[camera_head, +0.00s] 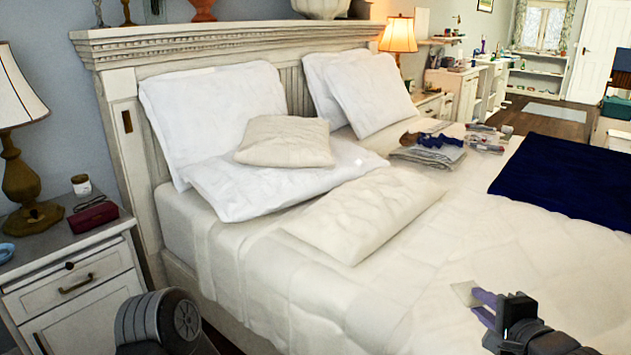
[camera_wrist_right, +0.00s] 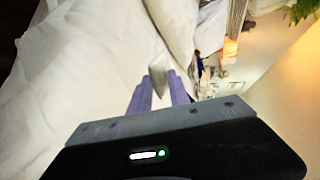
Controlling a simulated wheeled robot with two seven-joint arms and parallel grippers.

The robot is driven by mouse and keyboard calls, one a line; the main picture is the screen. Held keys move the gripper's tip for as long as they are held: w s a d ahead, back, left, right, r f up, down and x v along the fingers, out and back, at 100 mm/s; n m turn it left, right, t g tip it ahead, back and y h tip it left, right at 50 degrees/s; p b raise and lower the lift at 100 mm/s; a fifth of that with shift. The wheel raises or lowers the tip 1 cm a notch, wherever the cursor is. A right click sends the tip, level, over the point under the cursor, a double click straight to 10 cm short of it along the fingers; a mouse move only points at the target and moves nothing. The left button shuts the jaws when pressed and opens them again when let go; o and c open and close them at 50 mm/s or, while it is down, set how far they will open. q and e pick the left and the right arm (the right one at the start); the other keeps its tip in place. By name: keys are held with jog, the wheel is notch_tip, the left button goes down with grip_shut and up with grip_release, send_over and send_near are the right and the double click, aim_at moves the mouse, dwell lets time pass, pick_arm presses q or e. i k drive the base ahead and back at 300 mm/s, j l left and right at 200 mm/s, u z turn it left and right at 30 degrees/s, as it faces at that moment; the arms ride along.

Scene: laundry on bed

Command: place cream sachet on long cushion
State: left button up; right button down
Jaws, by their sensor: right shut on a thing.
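The cream sachet (camera_head: 465,293) is a small pale flat piece. It is pinched between the purple fingers of my right gripper (camera_head: 482,302), at the lower right over the bed. In the right wrist view the sachet (camera_wrist_right: 160,82) shows between the fingertips (camera_wrist_right: 160,92), partly hidden by them. The long cushion, which I take to be the cream oblong one (camera_head: 365,212), lies flat on the bed in front of the pillows, up and left of my right gripper and apart from it. My left gripper is out of view.
A smaller beige cushion (camera_head: 285,141) rests on a white pillow (camera_head: 240,190). Folded clothes (camera_head: 430,154) and a navy blanket (camera_head: 565,180) lie farther right. A nightstand (camera_head: 85,285) with a lamp (camera_head: 22,140) stands left. The bed's near middle (camera_head: 340,305) is clear.

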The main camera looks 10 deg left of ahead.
aim_at(359, 188)
jog(key=i+u, duration=0.15)
jog(key=u, duration=0.15)
jog(key=i+j, duration=0.2)
jog(key=i, duration=0.3)
jog(key=i+j, duration=0.15)
jog(key=i, duration=0.35)
